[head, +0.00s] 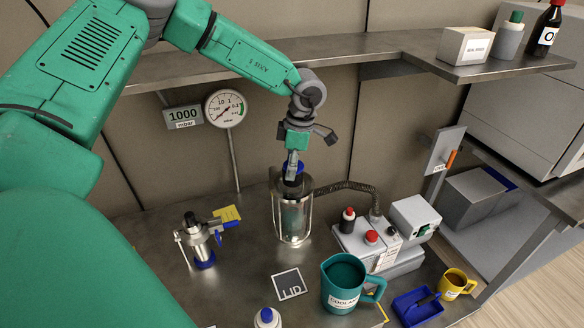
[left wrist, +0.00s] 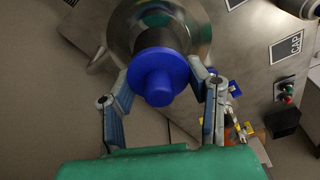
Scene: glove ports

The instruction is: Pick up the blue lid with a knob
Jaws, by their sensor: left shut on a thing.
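The blue lid with a knob (left wrist: 158,72) shows in the left wrist view between the two fingers of my left gripper (left wrist: 160,80). The fingers touch its rim from both sides, knob facing the camera. My right gripper is not in view.
A teal coolant mug (head: 341,290) and a pump (head: 366,245) with a hose stand right of the jar. A metal valve piece (head: 199,240) stands left. A shelf (head: 350,45) runs behind the arm.

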